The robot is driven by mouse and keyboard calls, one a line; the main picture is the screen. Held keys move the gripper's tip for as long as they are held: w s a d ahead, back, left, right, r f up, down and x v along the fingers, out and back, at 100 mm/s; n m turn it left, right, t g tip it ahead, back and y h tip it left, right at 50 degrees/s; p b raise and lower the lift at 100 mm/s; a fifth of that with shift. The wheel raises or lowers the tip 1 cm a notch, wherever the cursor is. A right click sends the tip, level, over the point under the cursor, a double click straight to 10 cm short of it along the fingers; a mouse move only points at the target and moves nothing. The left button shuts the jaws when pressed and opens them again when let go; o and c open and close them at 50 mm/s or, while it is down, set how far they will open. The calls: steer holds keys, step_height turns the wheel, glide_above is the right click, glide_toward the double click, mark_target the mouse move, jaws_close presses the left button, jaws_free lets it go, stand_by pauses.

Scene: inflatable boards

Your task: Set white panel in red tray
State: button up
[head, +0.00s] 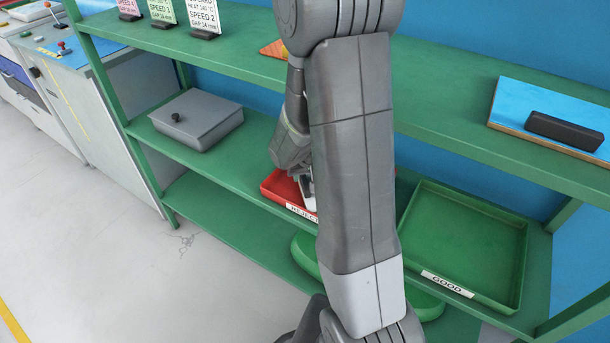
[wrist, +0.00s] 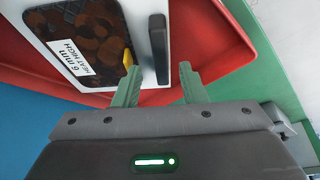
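The white panel (wrist: 183,35) shows in the wrist view. It carries a dark brown mottled piece with a label reading "6 mm HEAT HIGH" (wrist: 82,55) and a dark grey upright bar (wrist: 158,50). The panel lies within the outline of the red tray (wrist: 222,35); I cannot tell if it rests fully flat. In the head view the red tray (head: 272,188) is on the middle shelf, mostly hidden by my arm. My gripper (wrist: 158,75) is open, its green fingers apart on either side of the bar's near end, with visible gaps and no grip.
A green tray labelled GOOD (head: 468,240) stands right of the red tray. A grey lidded box (head: 198,120) is on the shelf to the left. The upper green shelf (head: 450,100) runs above, with a blue board and black block (head: 563,130).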

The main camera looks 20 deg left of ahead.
steer(key=shift+p+v, duration=0.3)
steer(key=shift+v, duration=1.7)
steer(key=shift+w, duration=0.1)
